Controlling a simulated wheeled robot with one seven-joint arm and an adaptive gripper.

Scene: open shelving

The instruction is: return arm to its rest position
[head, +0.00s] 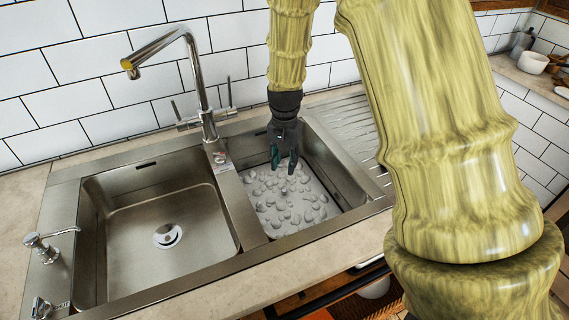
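My gripper (284,160) is black with teal fingertips and points down over the right sink basin (338,183). A grey-white pebbled surface (285,203) shows in that basin below the fingertips. The fingers look slightly apart, and I see nothing held between them. Whether the fingertips touch the pebbled surface cannot be told from this view. My arm, yellow-green and streaked, comes down from the top and fills much of the right side, hiding part of the drainboard and counter.
The left basin (150,225) is empty with a round drain. A tall chrome faucet (205,100) stands behind the basins, left of my gripper. A soap dispenser (45,245) is at left. White tiled wall (60,75) stands close behind. A white bowl (533,62) sits far right.

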